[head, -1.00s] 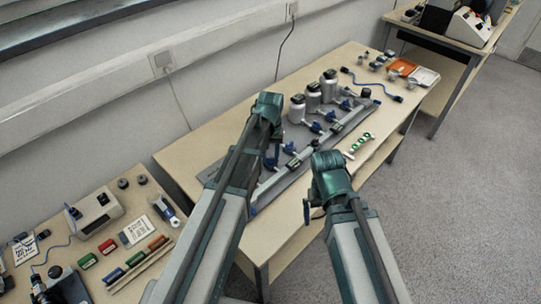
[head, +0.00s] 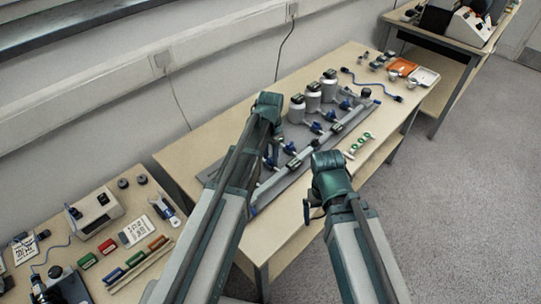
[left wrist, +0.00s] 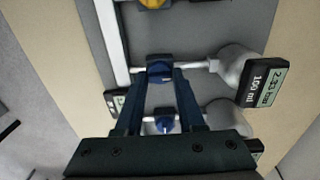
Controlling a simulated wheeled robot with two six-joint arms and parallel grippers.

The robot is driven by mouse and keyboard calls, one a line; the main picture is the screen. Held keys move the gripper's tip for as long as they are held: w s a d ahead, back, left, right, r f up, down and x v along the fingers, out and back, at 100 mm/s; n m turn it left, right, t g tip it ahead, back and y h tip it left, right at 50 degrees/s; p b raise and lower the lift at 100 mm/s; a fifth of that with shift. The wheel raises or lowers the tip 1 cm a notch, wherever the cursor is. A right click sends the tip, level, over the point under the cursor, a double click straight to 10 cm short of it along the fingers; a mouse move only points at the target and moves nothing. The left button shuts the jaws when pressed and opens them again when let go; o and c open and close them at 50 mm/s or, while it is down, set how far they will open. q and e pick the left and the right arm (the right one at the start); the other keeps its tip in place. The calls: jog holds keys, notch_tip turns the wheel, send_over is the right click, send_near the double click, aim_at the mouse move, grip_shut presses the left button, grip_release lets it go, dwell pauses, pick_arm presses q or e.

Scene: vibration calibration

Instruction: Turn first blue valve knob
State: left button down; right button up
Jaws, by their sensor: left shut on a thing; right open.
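A row of blue valve knobs sits on short pipes along a grey rig (head: 285,178) on the middle table. My left gripper (head: 272,158) reaches down to the near end of that row. In the left wrist view its fingers (left wrist: 160,72) are shut on a blue valve knob (left wrist: 160,63). That knob is on a pipe leading to a canister (left wrist: 232,64). Another blue knob (left wrist: 165,124) shows between the fingers, nearer my wrist. Further blue knobs show in the head view, one of them (head: 290,148) just right of my left gripper. My right gripper (head: 308,212) is open and empty by the table's front edge.
Several grey canisters (head: 313,97) stand behind the knobs. A label reading 100 ml and a bar display (left wrist: 264,83) sit by one canister. A left table (head: 150,190) holds tools and a meter (head: 95,212).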

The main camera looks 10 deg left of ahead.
aim_at(270, 158)
dwell(0.5)
pick_arm(q)
jog(key=c, duration=0.5)
grip_release()
notch_tip(270, 158, up, 14)
jog(key=p, duration=1.3)
jog(key=shift+f+p, duration=0.1)
jog(key=shift+p, duration=0.3)
jog(key=shift+f, duration=0.15)
notch_tip(270, 158, down, 13)
jog(key=b, duration=1.3)
jog(key=shift+f, duration=0.1)
